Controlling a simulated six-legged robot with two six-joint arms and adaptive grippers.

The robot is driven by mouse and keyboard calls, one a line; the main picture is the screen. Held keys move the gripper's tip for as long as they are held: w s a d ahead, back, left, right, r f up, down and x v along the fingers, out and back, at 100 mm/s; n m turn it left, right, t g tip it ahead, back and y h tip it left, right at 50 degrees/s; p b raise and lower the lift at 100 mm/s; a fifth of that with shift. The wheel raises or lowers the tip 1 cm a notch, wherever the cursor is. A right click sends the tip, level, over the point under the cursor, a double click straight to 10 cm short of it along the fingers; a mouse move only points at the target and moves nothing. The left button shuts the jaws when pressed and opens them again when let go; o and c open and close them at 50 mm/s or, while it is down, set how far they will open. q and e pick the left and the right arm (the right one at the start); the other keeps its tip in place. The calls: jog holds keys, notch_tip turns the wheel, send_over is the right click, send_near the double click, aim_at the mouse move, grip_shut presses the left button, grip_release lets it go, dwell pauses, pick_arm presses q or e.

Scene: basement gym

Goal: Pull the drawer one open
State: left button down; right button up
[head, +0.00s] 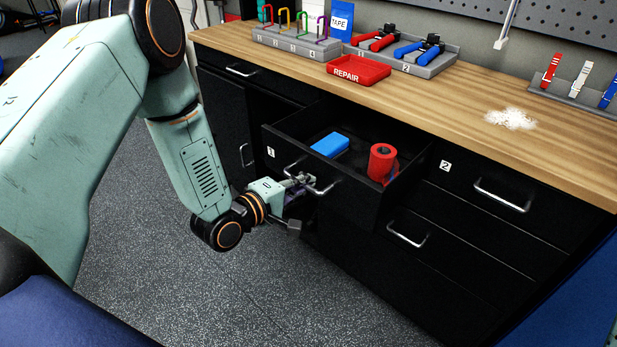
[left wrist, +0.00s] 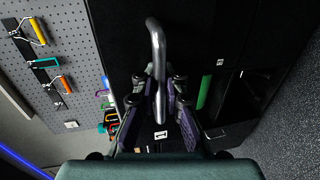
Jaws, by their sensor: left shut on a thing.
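Drawer one (head: 335,190), black with a white label "1", stands pulled out of the workbench in the head view. Inside it lie a blue block (head: 330,145) and a red roll (head: 382,163). My left gripper (head: 303,184) is shut on the drawer's silver bar handle (head: 322,187). In the left wrist view the handle (left wrist: 156,45) runs between the two fingers, and the label "1" shows below. My right gripper is in neither view.
The wooden worktop (head: 440,108) holds a red REPAIR tray (head: 358,71), tool racks and a white powder patch (head: 510,119). Drawer two (head: 490,190), to the right, is shut. The speckled floor (head: 250,300) in front is clear.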

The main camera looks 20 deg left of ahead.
pick_arm(q)
jog(key=shift+r, duration=0.15)
jog(key=c, duration=1.7)
grip_release()
jog(key=shift+s, duration=0.1)
jog(key=v, duration=1.2)
